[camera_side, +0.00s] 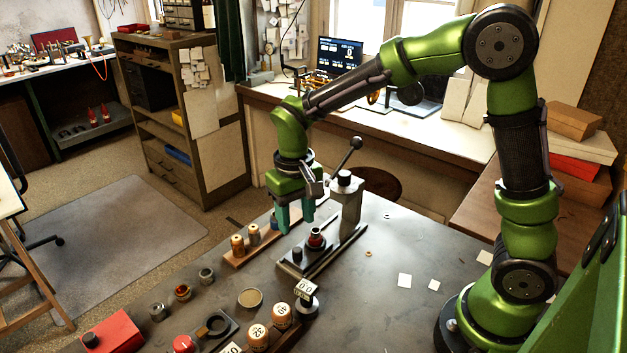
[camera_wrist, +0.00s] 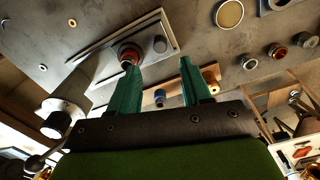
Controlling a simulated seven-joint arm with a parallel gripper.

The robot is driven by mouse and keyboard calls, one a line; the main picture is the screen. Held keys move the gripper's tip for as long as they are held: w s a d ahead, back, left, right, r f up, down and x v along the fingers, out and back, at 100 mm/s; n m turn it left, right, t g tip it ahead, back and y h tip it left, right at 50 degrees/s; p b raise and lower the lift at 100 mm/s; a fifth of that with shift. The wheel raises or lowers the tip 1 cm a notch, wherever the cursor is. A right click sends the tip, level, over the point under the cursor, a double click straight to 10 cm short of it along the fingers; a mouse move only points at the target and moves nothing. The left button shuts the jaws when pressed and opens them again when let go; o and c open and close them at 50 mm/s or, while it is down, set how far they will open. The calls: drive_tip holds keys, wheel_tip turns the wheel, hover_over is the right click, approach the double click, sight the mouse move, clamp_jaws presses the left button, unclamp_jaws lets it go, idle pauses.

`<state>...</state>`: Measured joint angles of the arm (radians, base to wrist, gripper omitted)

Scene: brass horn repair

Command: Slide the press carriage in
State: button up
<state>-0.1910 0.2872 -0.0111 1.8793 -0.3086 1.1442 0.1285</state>
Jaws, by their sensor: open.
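The press (camera_side: 346,207) is a grey column with a ball-ended lever, standing on the dark bench. My gripper (camera_side: 295,228) points down with two teal fingers, left of the column and above the carriage area. In the wrist view its fingers (camera_wrist: 158,62) are apart with nothing between them.
Small metal cups (camera_side: 183,292), a round dish (camera_side: 250,298), a red box (camera_side: 112,333) and numbered weights (camera_side: 258,336) occupy the front. White paper squares (camera_side: 404,280) lie right; bench there is mostly clear.

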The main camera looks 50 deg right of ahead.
sight(298, 249)
wheel_tip(298, 249, down, 8)
idle(0.5)
clamp_jaws()
